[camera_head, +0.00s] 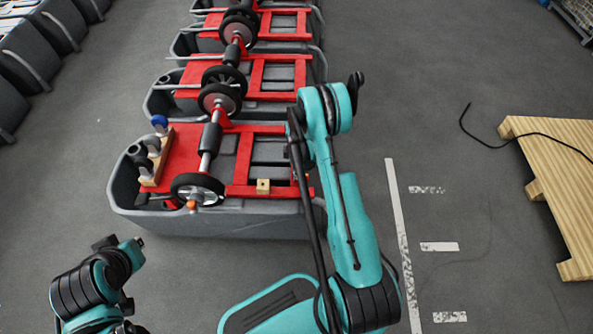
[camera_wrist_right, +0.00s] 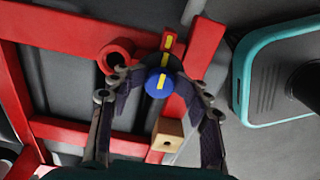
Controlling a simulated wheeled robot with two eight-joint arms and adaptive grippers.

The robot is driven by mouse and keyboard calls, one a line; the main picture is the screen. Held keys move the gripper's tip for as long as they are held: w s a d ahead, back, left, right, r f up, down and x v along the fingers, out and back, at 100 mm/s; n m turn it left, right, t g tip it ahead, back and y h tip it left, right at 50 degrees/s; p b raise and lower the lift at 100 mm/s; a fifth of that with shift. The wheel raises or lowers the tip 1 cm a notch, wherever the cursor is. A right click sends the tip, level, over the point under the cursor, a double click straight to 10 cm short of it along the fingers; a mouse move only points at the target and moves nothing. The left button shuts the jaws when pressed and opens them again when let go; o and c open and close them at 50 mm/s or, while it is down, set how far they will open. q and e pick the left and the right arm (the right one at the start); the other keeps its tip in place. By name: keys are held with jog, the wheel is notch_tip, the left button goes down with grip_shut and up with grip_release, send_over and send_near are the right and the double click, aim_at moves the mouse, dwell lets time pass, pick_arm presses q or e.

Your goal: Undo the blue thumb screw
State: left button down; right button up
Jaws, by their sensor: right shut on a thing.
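The blue thumb screw (camera_wrist_right: 157,86) shows in the right wrist view as a round blue head with a yellow stripe. The stripe runs nearly in line with a yellow mark (camera_wrist_right: 168,43) on the red bar just beyond it. My right gripper (camera_wrist_right: 158,80) is shut on the screw head, one dark finger on each side. In the head view my right arm covers this spot, and the gripper and screw are hidden behind it. My left arm shows at the lower left of the head view, but its gripper cannot be made out.
A wooden block (camera_wrist_right: 167,133) with a hole sits close below the screw; it also shows in the head view (camera_head: 263,186). A red ring (camera_wrist_right: 115,56) is left of the screw. The grey tank (camera_head: 230,223) carries red frames and wheels. A wooden pallet (camera_head: 560,195) lies at right.

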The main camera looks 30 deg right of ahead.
jog(key=shift+f, duration=0.1)
jog(key=n, duration=0.7)
jog(key=n, duration=0.6)
jog(key=shift+a+n, duration=0.1)
jog(key=shift+n, duration=0.3)
jog(key=o, duration=0.6)
jog(key=shift+c, duration=0.2)
